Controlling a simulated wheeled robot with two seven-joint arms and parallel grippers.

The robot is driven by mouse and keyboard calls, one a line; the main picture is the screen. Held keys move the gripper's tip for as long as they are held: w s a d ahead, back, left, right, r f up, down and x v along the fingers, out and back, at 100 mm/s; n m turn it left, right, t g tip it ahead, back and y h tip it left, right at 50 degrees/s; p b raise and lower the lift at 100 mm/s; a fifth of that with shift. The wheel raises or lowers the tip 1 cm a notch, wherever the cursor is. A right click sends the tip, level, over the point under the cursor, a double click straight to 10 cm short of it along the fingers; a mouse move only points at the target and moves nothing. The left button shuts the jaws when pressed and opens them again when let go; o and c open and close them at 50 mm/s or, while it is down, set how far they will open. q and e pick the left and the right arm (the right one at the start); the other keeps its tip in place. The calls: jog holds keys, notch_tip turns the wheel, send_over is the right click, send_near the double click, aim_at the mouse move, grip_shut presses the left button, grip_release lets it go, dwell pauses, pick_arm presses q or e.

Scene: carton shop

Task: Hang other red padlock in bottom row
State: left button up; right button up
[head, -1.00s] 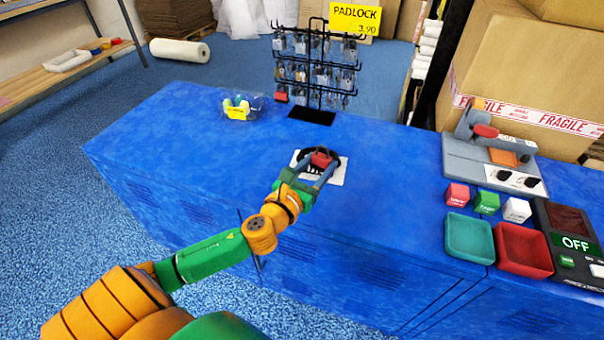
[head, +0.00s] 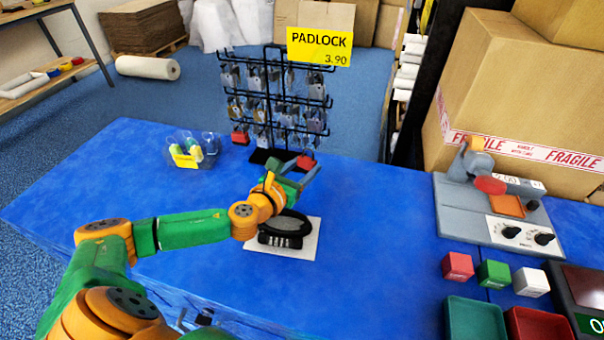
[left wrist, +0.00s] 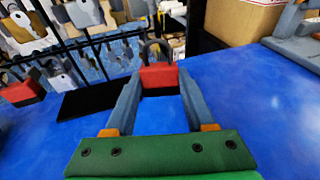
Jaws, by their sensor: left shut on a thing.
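My left gripper (head: 294,170) is shut on a red padlock (head: 305,162), held in front of the rack and above the blue counter. In the left wrist view the red padlock (left wrist: 158,76) sits between the fingertips with its dark shackle upward. The black wire rack (head: 327,102) carries several grey and brass padlocks in rows. Another red padlock (head: 240,137) hangs in the bottom row at the left end; it also shows in the left wrist view (left wrist: 22,92). My right gripper is not in view.
A black coiled cable lock (head: 286,232) lies on a white card on the blue counter (head: 380,230). A clear bin (head: 190,150) stands left of the rack. A grey scale-like device (head: 490,210), small blocks and trays are at right.

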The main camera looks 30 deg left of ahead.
pick_arm(q)
jog(key=shift+w+a+f+b, duration=0.1)
jog(key=shift+w+a+b, duration=0.15)
jog(key=shift+w, duration=0.55)
jog(key=shift+w+a+f+b, duration=0.15)
jog(key=shift+w+b, duration=0.2)
jog(key=shift+w, duration=0.5)
jog(key=shift+w+a+b, duration=0.2)
jog(key=shift+w+b, duration=0.1)
jog(key=shift+w, duration=0.5)
jog(key=shift+w+a+f, duration=0.15)
jog(key=shift+w+f, duration=0.1)
jog(key=shift+w, duration=0.25)
jog(key=o, duration=1.3)
